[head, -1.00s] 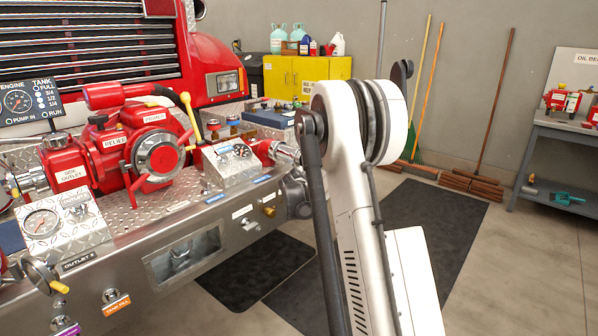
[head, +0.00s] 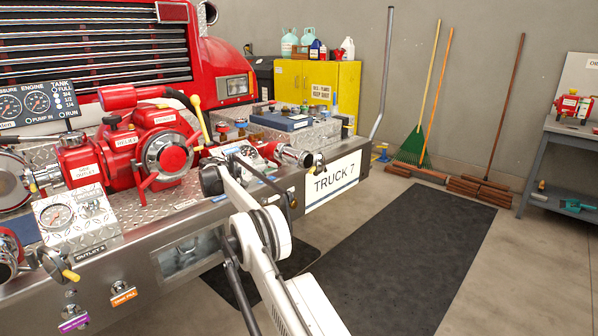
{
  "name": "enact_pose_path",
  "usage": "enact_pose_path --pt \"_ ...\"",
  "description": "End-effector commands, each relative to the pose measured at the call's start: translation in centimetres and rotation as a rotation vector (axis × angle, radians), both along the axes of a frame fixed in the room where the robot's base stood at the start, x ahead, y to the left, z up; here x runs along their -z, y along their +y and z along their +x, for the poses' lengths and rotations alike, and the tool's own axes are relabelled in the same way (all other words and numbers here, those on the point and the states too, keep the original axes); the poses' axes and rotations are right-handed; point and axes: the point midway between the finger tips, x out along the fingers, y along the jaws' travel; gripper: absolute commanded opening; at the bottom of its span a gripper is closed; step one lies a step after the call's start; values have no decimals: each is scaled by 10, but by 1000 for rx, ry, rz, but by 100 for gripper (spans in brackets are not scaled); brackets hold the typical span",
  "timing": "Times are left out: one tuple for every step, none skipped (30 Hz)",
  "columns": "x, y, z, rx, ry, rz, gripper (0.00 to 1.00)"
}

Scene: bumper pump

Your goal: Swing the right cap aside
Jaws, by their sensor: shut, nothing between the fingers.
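A red pipe with a silver end (head: 290,154) points right near the right end of the bumper deck. A small dark piece (head: 318,162) shows just beyond its mouth, and I cannot tell whether it is the right cap. My white arm comes up from the bottom edge and folds forward over the bumper. Its dark far joint is in front of the gauge panel (head: 240,150), left of the silver pipe end. I cannot make out my gripper or its fingers.
The diamond-plate bumper holds a red pump (head: 165,155) and a TRUCK 7 sign (head: 333,182). A yellow cabinet (head: 345,90), brooms (head: 480,188) and a grey workbench (head: 555,150) stand behind and right. The floor mat (head: 400,250) is clear.

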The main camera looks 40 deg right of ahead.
Motion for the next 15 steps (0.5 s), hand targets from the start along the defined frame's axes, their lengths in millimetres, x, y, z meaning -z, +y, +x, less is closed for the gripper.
enact_pose_path --pt "-1 1 -1 9 -9 -8 0" --pt "-1 1 -2 13 -12 -11 0" --pt "-1 -1 -3 17 -14 -13 0" --pt "-1 -4 -3 17 -15 -14 0" --pt "0 -7 -4 17 -15 -14 0" --pt "1 -11 -5 17 -14 -13 0" --pt "2 -15 -6 17 -14 -13 0" --pt "3 -20 -7 16 -14 -13 0" --pt "4 -26 -8 17 -15 -12 0" --pt "5 -31 -10 17 -15 -12 0" --pt "6 -37 -11 17 -14 -11 0" --pt "7 -45 -13 17 -14 -11 0" --pt "8 -50 -14 16 -14 -12 0" --pt "9 -55 -15 16 -14 -12 0" --pt "10 -62 -17 17 -14 -11 0"
